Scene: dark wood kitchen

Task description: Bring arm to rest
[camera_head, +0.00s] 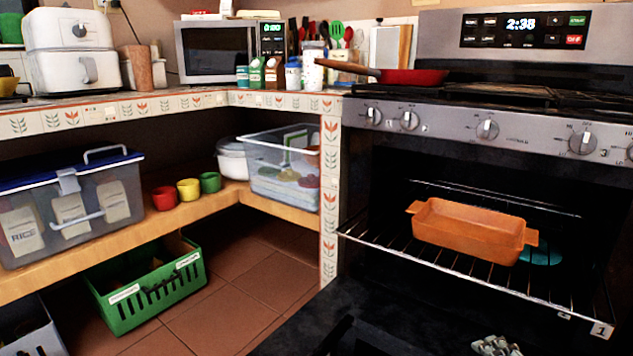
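Only the tip of a grey metal gripper (497,346) shows, at the bottom edge right of centre. I take it for my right gripper. It is low in front of the oven, apart from the rack, and most of it is cut off, so I cannot tell whether it is open or shut. My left gripper is not in view. An orange baking dish (468,233) sits on the pulled-out wire oven rack (400,238).
The oven door (330,318) is down, dark and low in front. A red pan (412,77) stands on the stove. On the left are a lidded bin (75,205), cups and a green crate (150,285). Floor tiles between are clear.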

